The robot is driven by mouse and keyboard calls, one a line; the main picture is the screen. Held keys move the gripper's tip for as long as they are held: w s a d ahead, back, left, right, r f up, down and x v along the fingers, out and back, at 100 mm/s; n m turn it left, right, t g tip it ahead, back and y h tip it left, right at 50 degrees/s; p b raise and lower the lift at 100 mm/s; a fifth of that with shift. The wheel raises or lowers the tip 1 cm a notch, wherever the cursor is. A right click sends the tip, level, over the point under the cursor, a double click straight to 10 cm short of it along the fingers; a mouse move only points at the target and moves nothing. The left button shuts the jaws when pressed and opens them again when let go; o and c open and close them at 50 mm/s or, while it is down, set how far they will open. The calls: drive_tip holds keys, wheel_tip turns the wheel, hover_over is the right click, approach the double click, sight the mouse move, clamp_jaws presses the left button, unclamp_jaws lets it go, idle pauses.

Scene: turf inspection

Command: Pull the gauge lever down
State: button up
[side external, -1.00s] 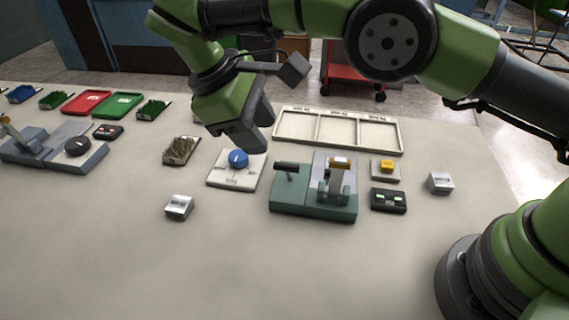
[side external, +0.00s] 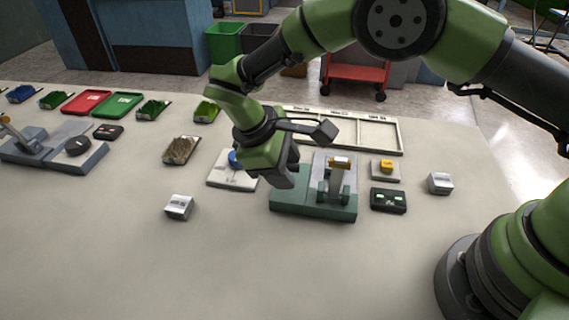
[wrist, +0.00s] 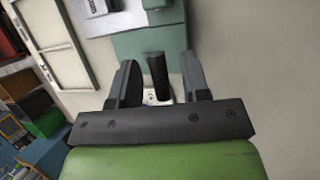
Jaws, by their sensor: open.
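A teal-green device base (side external: 312,205) stands at the middle of the table and carries two levers. A black-handled lever (wrist: 157,75) shows in the wrist view between my fingers, with a gap on each side. In the side view my gripper hides it. My gripper (side external: 284,178) is open and low over the left end of the base; it also shows in the wrist view (wrist: 158,68). The pictures do not show which lever is the gauge lever.
A white plate with a blue knob (side external: 232,158) lies just left of my gripper. A yellow button box (side external: 385,168) and a black box with green lights (side external: 388,200) stand right of the base. A divided tray (side external: 400,138) lies behind.

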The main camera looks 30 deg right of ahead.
clamp_jaws()
drive_tip(key=shift+w+d+r+n+g+y, duration=0.15)
drive_tip(key=shift+w+d+r+g+y, duration=0.1)
drive_tip(key=shift+w+d+g+y, duration=0.2)
drive_tip(key=shift+w+d+r+n+g+y, duration=0.2)
drive_tip(key=shift+w+d+g+y, duration=0.15)
drive_tip(key=shift+g+y, duration=0.2)
drive_tip(key=shift+w+d, duration=0.8)
drive_tip(key=shift+w, duration=0.1)
drive_tip(key=shift+w+d+f, duration=0.1)
drive_tip(key=shift+w+d, duration=0.6)
drive_tip(key=shift+d, duration=0.15)
unclamp_jaws()
